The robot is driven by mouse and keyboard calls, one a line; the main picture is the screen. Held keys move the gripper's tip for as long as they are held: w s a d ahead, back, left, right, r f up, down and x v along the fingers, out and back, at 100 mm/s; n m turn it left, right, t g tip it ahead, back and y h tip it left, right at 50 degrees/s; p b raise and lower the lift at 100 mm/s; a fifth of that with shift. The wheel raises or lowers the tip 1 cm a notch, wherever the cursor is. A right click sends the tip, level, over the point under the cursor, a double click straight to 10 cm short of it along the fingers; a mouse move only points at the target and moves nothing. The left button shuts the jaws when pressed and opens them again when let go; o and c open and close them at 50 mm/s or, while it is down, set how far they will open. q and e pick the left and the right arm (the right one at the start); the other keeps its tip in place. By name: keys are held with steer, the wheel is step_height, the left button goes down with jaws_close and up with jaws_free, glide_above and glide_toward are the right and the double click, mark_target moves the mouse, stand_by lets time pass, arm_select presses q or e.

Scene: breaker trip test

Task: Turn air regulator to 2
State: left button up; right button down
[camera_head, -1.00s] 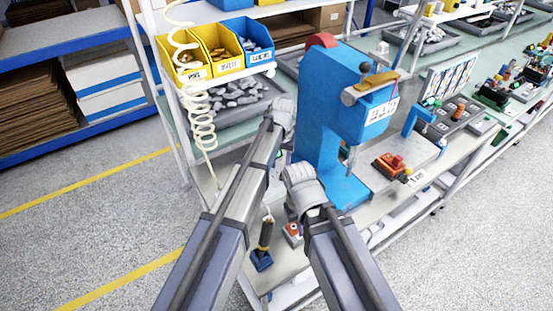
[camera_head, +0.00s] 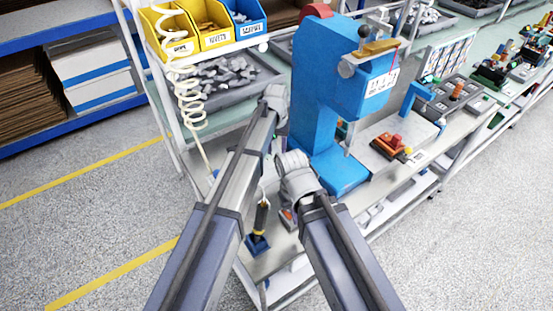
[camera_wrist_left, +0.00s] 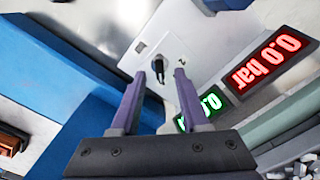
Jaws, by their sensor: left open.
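In the left wrist view, a small black knob or pointer (camera_wrist_left: 158,75) sits on a pale plate (camera_wrist_left: 146,46); I take it for the air regulator. My left gripper (camera_wrist_left: 169,72) is open, its two purple-sided fingers on either side of the plate's middle, near the black part. Whether they touch it I cannot tell. A red display (camera_wrist_left: 268,60) reads 0.0 bar. A green display (camera_wrist_left: 203,106) beside it is partly hidden by a finger. In the head view my arms hide the regulator, and neither gripper's fingers can be made out.
A blue press (camera_head: 318,105) stands on the bench just beyond my arms. Yellow and blue bins (camera_head: 213,38) and a grey tray of parts (camera_head: 265,82) are at the back. A coiled white hose (camera_head: 187,85) hangs left. A black-and-yellow tool (camera_head: 260,220) is near the front edge.

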arm_select(q)
step_height(320, 180, down, 2)
steer(key=shift+f+b, duration=0.1)
steer(key=shift+b, duration=0.55)
jaws_close()
